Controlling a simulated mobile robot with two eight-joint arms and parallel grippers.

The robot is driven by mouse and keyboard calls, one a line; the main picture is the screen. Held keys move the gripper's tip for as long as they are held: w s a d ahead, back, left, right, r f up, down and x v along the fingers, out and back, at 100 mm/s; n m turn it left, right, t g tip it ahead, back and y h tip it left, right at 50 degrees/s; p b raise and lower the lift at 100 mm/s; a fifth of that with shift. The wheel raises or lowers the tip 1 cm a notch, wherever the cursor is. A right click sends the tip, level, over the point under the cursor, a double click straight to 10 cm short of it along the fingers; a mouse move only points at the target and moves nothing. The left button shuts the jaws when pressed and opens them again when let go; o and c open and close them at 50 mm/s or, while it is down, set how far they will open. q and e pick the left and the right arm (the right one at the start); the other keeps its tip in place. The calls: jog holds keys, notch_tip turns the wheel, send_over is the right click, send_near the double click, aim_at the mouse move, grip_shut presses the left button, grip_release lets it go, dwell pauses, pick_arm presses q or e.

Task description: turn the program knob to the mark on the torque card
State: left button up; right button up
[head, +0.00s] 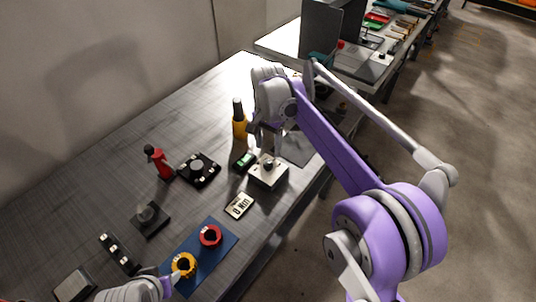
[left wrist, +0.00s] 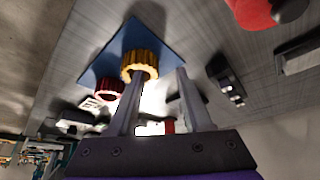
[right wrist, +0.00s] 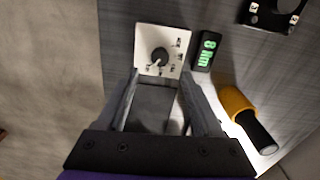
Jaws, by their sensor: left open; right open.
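The program knob (right wrist: 159,56) is a dark round knob on a white box (right wrist: 146,40) with small marks on its top face. The box also shows in the head view (head: 267,178). My right gripper (head: 266,150) is open just above the knob; in the right wrist view its fingers are apart on either side of the knob, not visibly touching it. The torque card (head: 239,206), a pale card with dark print like "8 Nm", lies in front of the box. My left gripper (left wrist: 162,74) is open and empty near a yellow knurled ring (left wrist: 140,62).
A small green-lit display (right wrist: 207,48) stands beside the box. A yellow bottle (head: 239,125), a red tool (head: 159,163) and black fixtures stand behind and left. A blue mat (head: 213,256) carries the yellow ring and a red ring (head: 210,236). The table's right edge is close to the box.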

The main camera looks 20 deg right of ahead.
pick_arm(q)
jog(key=shift+r, duration=0.15)
pick_arm(e)
jog(key=shift+r, duration=1.65)
jog(key=shift+s, duration=0.1)
pick_arm(q)
jog(key=shift+w+r+p, duration=0.25)
jog(key=shift+r+p, duration=0.45)
pick_arm(e)
jog(key=s+d+r+n+t, duration=0.1)
jog(key=s+n, duration=0.2)
jog(key=s, duration=0.4)
jog(key=s+d+n+t, duration=0.1)
jog(key=s+n+t, duration=0.1)
jog(key=s, duration=0.5)
pick_arm(q)
jog(key=r+p, duration=0.2)
jog(key=shift+w+r, duration=0.35)
pick_arm(e)
jog(key=s+d+f+n+t, duration=0.1)
jog(key=s+f+n, duration=0.3)
jog(key=s, duration=0.9)
notch_tip(320, 180, down, 3)
jog(key=shift+r+n+t, duration=0.15)
jog(key=shift+n+t, duration=0.15)
jog(key=shift+t, duration=0.4)
